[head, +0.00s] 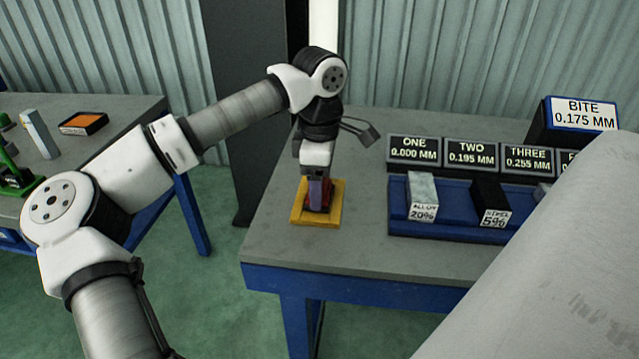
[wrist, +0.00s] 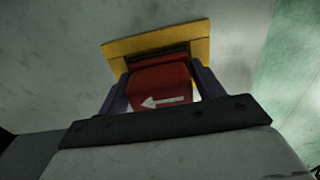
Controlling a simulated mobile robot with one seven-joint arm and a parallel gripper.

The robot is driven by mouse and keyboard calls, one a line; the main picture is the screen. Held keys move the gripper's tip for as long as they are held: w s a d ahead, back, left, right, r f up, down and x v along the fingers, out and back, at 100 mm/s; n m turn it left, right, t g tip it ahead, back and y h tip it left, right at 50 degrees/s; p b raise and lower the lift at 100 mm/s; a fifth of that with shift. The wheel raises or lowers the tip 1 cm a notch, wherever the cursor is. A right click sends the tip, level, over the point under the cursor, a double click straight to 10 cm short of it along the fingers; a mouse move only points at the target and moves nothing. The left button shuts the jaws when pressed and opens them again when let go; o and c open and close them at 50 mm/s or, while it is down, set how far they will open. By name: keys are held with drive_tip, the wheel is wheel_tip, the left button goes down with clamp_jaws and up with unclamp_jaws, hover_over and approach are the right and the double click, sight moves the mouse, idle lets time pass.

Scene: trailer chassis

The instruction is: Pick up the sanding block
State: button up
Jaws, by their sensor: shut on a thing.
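A red block with a white arrow (wrist: 158,86), which I take to be the sanding block, is between the two fingers of my gripper (wrist: 163,92) in the wrist view. My gripper (head: 319,194) is shut on it and points down over the table's left part in the head view. The block shows there only as a small red patch (head: 327,198) beside the finger. A yellow square holder (head: 299,216) lies on the table under the gripper. In the wrist view the yellow holder (wrist: 190,36) frames the block's far end; whether they touch is hidden.
Right of the gripper, a blue rack (head: 440,229) holds a pale block (head: 422,190) and a black block (head: 487,193). Black number signs (head: 414,150) stand behind. A second table (head: 120,118) is at the left. The grey tabletop (head: 275,215) around the holder is mostly clear.

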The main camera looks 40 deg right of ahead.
wheel_tip(320, 180, up, 20)
drive_tip(key=p, duration=0.2)
drive_tip(key=shift+f, duration=0.1)
drive_tip(key=o, duration=0.5)
drive_tip(key=c, duration=0.4)
